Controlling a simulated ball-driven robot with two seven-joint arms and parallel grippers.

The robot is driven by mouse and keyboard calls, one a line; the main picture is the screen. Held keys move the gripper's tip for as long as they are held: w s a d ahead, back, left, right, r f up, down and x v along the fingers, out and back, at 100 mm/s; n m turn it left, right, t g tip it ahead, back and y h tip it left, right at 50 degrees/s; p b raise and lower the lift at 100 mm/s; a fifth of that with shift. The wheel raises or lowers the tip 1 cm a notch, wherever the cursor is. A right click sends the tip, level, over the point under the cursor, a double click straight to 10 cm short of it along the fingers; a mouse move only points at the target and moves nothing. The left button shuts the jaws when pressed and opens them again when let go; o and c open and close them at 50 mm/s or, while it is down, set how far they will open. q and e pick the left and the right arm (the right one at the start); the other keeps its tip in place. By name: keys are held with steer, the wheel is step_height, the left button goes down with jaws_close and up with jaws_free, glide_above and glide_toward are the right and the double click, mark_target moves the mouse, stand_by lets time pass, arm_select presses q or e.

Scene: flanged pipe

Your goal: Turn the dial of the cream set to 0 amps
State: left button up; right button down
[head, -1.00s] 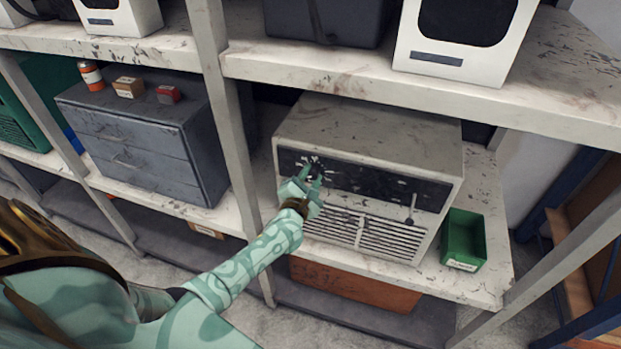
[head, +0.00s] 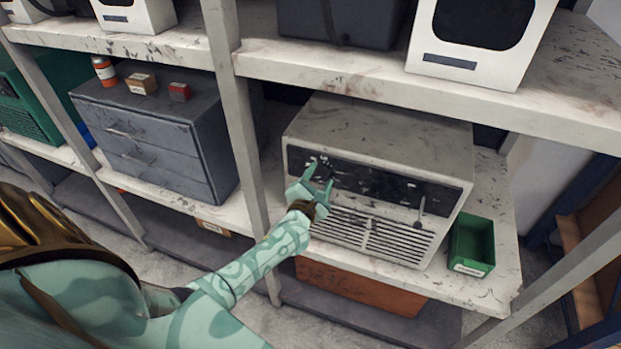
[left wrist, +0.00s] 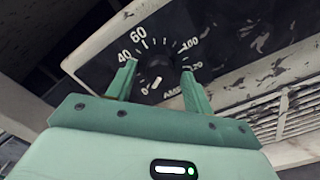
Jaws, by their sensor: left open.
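The cream set (head: 400,125) is a scuffed cabinet on the middle shelf, with a dark front panel, a lever and louvred vents. Its dial (left wrist: 155,75) shows in the left wrist view, with white numbers from 0 through 40, 60 and 100 to 120 and the word AMPS below. A short white mark shows near the dial's middle; which number it points at is hard to tell. My left gripper (head: 319,178) is open in front of the dial and partly hides it. In the left wrist view its fingers (left wrist: 159,68) stand either side of the dial's middle. My right gripper is out of view.
A green bin (head: 472,246) stands right of the set. A grey drawer cabinet (head: 150,140) is to the left, beyond a shelf post (head: 238,130). The upper shelf (head: 400,85) overhangs the set. An orange-brown box (head: 360,287) lies below.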

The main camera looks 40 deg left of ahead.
arm_select(q)
steer(key=v, duration=1.5)
steer(key=shift+s, duration=0.35)
